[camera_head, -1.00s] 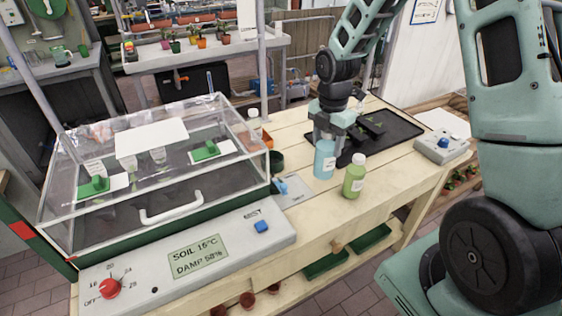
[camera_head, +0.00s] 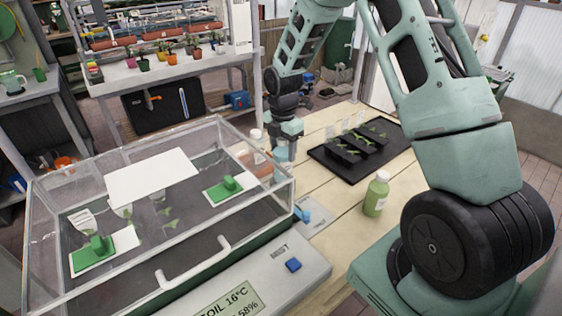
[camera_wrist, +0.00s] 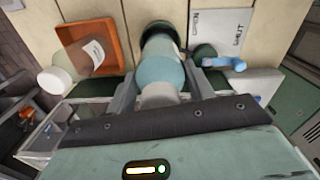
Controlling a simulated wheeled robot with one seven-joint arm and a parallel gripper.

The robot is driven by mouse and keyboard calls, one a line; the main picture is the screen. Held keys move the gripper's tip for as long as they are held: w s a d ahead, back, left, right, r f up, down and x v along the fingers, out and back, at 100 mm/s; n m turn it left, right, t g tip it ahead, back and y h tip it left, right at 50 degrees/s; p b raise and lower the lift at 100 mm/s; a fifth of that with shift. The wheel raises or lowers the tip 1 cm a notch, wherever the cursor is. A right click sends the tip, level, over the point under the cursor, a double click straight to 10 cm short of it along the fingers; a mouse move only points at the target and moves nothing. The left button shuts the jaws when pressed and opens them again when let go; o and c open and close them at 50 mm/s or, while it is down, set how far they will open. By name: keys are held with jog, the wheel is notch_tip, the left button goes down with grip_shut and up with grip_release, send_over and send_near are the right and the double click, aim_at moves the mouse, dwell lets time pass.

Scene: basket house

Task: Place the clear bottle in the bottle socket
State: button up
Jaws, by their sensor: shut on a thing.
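My gripper (camera_head: 284,150) is shut on a pale blue bottle (camera_wrist: 160,72), which also shows in the head view (camera_head: 280,156). In the wrist view its grey-white cap points toward the camera. Its far end lines up with a dark round ring (camera_wrist: 158,28), probably a socket; I cannot tell whether it is inside. A clear bottle with a white cap (camera_wrist: 56,80) and a label stands at an orange tray (camera_wrist: 112,35), left of my gripper and apart from it. Its cap also shows in the head view (camera_head: 256,134).
A clear-lidded box (camera_head: 205,270) fills the left front. A green bottle (camera_head: 376,194) stands on the bench at right. A black tray with seedlings (camera_head: 330,160) lies behind it. A blue lever (camera_wrist: 226,63) and a second dark green round part (camera_wrist: 205,52) lie right of my gripper.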

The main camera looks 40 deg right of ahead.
aim_at(283, 160)
jog(key=shift+f+p, duration=0.35)
jog(key=shift+f, duration=1.7)
jog(key=shift+f, duration=0.2)
jog(key=o, duration=1.5)
